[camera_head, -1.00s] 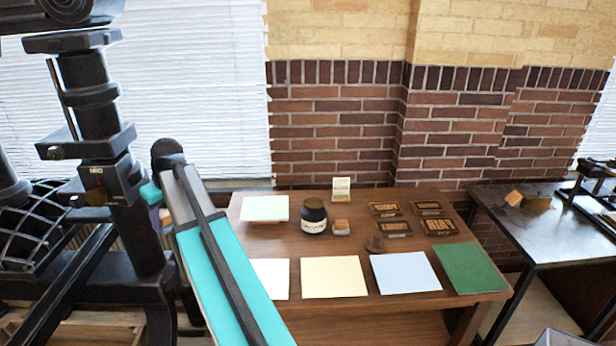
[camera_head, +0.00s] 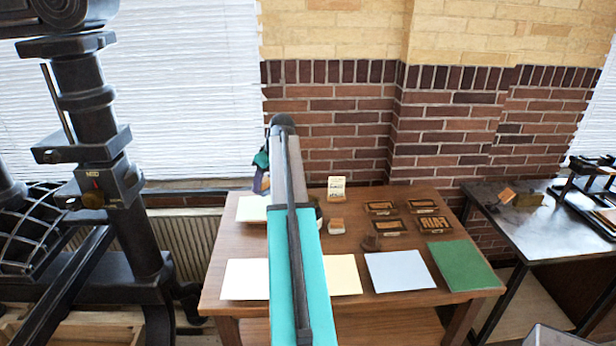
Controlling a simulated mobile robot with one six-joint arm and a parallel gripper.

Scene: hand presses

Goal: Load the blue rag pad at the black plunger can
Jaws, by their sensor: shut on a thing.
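My teal and grey arm reaches up the middle of the view. Part of my gripper (camera_head: 260,181) shows as a small purplish piece below a dark teal part, left of the arm's far end. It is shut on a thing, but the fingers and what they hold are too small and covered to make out. It appears in front of the back left of the wooden table. A dark jar (camera_head: 319,213) is almost wholly hidden behind my arm; I cannot tell whether it is the plunger can. I cannot pick out the blue rag pad for sure.
On the wooden table (camera_head: 222,262) are a pale block (camera_head: 336,227), a small card (camera_head: 336,188), several dark lettered plates, pale sheets and a green sheet (camera_head: 462,265). A large black press (camera_head: 103,150) stands left. A dark-topped bench (camera_head: 530,232) stands right.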

